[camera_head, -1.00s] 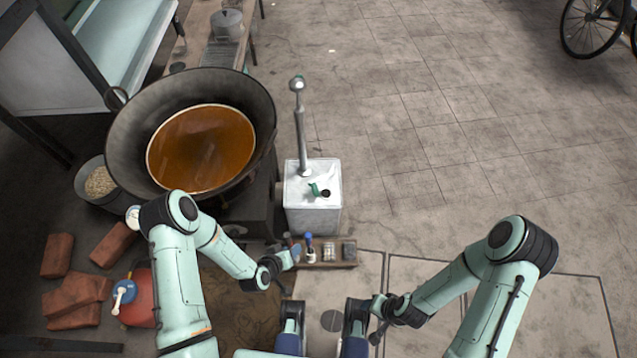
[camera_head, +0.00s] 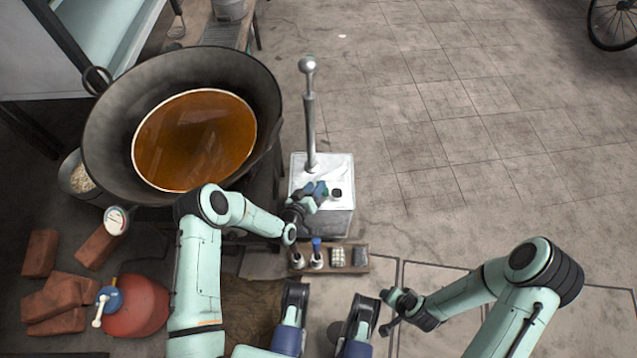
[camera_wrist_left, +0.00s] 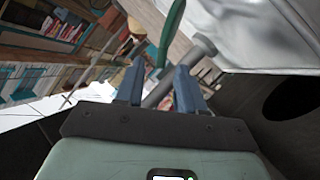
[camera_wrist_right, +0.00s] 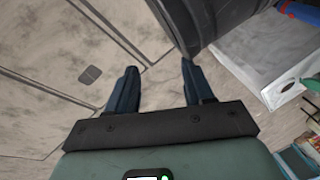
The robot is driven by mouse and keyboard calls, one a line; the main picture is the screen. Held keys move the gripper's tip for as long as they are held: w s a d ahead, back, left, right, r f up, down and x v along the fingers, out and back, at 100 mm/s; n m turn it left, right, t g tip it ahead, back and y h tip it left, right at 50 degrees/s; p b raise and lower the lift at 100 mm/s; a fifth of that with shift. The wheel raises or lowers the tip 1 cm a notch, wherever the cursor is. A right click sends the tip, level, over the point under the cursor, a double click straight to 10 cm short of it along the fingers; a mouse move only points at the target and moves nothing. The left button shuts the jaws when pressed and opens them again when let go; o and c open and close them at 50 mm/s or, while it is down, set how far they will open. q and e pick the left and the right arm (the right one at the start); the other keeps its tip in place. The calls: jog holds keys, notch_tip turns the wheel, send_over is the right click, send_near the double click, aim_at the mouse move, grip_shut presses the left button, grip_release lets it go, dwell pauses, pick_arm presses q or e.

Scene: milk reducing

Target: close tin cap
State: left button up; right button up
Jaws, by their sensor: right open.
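The white metal tin (camera_head: 322,225) stands in the middle of the head view. A small dark round spot (camera_head: 336,193) shows on its top, beside my left gripper (camera_head: 318,189). The gripper is over the tin's top and hides the green part of the cap there. In the left wrist view its fingers (camera_wrist_left: 160,75) are apart. A curved green piece (camera_wrist_left: 172,30), likely part of the cap, shows between and beyond the fingertips, apart from both. The tin's pale surface (camera_wrist_left: 255,30) fills the upper right there. My right gripper (camera_wrist_right: 158,75) is open and empty, away from the tin.
A tall metal pump (camera_head: 310,120) rises from the tin, close behind my left gripper. A large wok of orange liquid (camera_head: 195,140) stands to the left. A small rack (camera_head: 330,270) of bottles and jars is in front of the tin.

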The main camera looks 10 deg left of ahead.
pick_arm(q)
jog(key=shift+b+x, duration=0.4)
jog(key=shift+x, duration=1.3)
pick_arm(e)
jog(key=shift+s+d+f+g, duration=0.2)
jog(key=shift+s+f+g, duration=0.2)
jog(key=shift+s+f, duration=0.75)
jog(key=shift+r, duration=0.1)
pick_arm(q)
grip_shut()
jog(key=shift+r, duration=0.1)
pick_arm(e)
jog(key=shift+r, duration=0.1)
